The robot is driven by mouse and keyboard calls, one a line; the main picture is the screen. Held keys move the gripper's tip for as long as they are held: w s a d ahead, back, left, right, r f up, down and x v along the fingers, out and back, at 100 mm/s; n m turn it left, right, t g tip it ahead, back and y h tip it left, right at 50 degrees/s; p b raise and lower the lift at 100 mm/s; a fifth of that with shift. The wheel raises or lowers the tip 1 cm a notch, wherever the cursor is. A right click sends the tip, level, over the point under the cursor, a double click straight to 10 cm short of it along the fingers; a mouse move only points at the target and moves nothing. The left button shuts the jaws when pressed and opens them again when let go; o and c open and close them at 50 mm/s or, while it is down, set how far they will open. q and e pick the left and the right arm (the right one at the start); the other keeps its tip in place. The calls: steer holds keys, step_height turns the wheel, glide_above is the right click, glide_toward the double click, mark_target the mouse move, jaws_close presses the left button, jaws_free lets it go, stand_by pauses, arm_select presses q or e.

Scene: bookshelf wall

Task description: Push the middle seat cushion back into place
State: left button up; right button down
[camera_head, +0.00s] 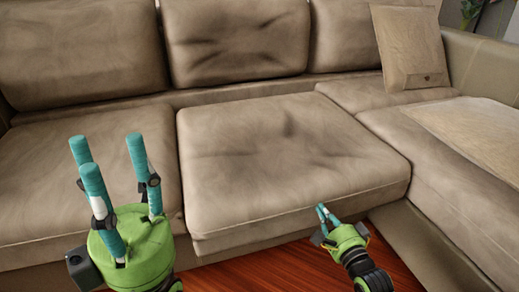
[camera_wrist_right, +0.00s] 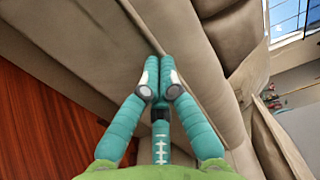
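The middle seat cushion (camera_head: 280,150) is a wide tan cushion in the centre of the sofa. Its front edge juts out over the sofa base, and a strip shows between its rear edge and the back cushion. My right gripper (camera_head: 321,208) is at the cushion's front edge, right of its centre. Its teal fingers are closed together and hold nothing. In the right wrist view the closed fingertips (camera_wrist_right: 160,62) lie against or just before the tan cushion surface (camera_wrist_right: 90,40); I cannot tell contact. My left gripper (camera_head: 108,147) is open and empty, fingers spread, over the left seat cushion.
The left seat cushion (camera_head: 40,165) and the right chaise section (camera_head: 455,155) flank the middle cushion. A throw pillow (camera_head: 410,45) leans at the back right, and another flat pillow (camera_head: 475,130) lies on the chaise. Red wooden floor (camera_head: 280,272) shows in front.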

steer(key=p+v, duration=0.4)
steer(key=v, duration=0.2)
steer(key=shift+r, duration=0.1)
